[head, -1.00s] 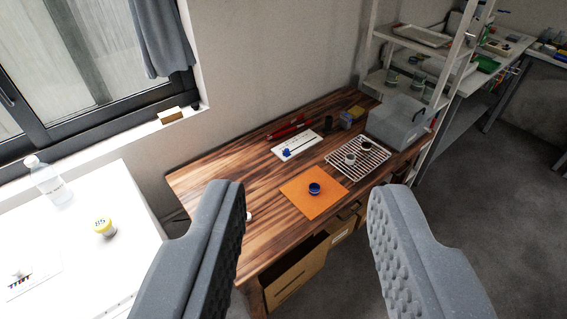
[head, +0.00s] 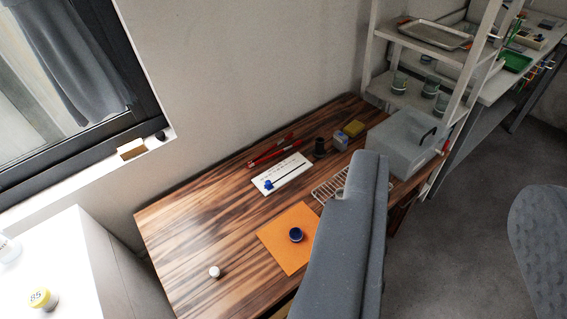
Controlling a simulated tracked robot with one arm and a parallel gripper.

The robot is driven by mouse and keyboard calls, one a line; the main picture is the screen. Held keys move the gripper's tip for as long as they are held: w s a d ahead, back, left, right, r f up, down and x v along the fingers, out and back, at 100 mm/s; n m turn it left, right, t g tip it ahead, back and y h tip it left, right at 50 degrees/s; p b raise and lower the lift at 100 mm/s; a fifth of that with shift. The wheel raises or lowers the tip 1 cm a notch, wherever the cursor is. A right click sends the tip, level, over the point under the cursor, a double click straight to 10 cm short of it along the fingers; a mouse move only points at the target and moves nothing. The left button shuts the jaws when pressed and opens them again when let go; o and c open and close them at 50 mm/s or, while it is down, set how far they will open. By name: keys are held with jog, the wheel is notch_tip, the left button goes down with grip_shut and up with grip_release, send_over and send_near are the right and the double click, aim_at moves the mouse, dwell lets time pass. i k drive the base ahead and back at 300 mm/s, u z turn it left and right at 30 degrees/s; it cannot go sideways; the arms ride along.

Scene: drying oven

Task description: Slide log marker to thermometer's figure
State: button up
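A white log strip (head: 282,174) with a dark slot and small marks lies on the wooden table near the wall. Its blue marker (head: 268,185) is at the slot's left end. A yellow and white round item with the figure 85 (head: 41,299) stands on the white surface at lower left; I cannot tell if it is the thermometer. My gripper (head: 456,174) is open and empty, its fingers wide apart. Its left finger hides part of the table and rack; the right finger is cut by the picture's edge. The gripper is well apart from the strip.
Beside the strip are red pens (head: 270,151) and a dark cup (head: 320,147). An orange mat (head: 272,233) holds a blue cup (head: 296,235). A wire rack (head: 326,190), a grey box (head: 402,145) and shelves (head: 398,92) are to the right.

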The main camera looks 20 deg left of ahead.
aim_at(268, 185)
jog(key=u, duration=0.25)
jog(key=i, duration=0.85)
jog(key=u, duration=0.5)
